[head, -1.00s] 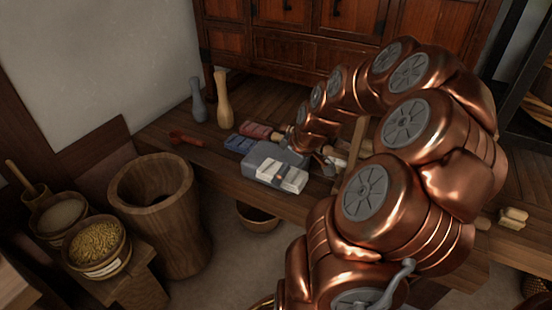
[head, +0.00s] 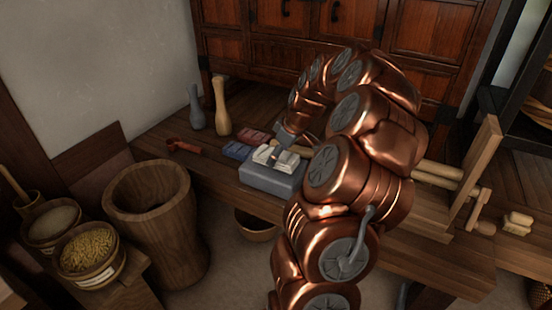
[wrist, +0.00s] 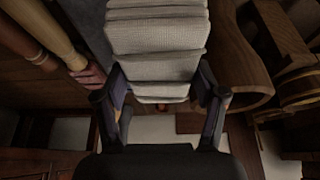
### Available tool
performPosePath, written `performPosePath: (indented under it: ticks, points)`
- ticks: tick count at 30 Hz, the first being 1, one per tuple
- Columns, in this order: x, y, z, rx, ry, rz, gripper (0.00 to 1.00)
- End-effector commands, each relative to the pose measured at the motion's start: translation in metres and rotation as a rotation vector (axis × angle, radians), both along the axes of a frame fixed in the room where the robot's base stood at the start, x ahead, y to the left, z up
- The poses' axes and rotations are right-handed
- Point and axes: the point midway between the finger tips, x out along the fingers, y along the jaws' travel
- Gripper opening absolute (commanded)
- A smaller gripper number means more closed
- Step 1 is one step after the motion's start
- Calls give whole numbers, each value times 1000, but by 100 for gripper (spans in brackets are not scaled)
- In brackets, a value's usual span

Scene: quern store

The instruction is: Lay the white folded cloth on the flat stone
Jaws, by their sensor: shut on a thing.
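The white folded cloth (head: 268,154) shows over the top of the grey flat stone (head: 272,180) in the head view. I cannot tell whether it touches the stone or is held just above it. In the wrist view the cloth (wrist: 157,45) is a pale, layered bundle between the two dark fingers. My gripper (head: 284,150) is shut on the cloth, and the fingers of my gripper (wrist: 160,78) press its sides in the wrist view. The stone lies on the dark wooden bench. My arm hides what is behind and right of the stone.
A blue folded cloth (head: 237,150) and a red one (head: 254,135) lie behind the stone. A grey pestle (head: 195,108), a wooden pestle (head: 221,105) and a red-brown tool (head: 184,147) are to the left. A wooden mortar (head: 150,187) stands before the bench.

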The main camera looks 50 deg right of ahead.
Motion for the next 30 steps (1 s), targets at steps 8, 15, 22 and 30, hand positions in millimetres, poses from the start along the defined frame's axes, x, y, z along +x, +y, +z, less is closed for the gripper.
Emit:
performPosePath:
  ticks: [8, 15, 22, 30]
  points:
    - [25, -18, -3, -3, -2, -2, 32]
    - [30, -22, -3, -2, -1, 0, 32]
    - [32, -23, -32, -2, -3, -1, 32]
    - [32, -23, -37, -4, -4, -2, 32]
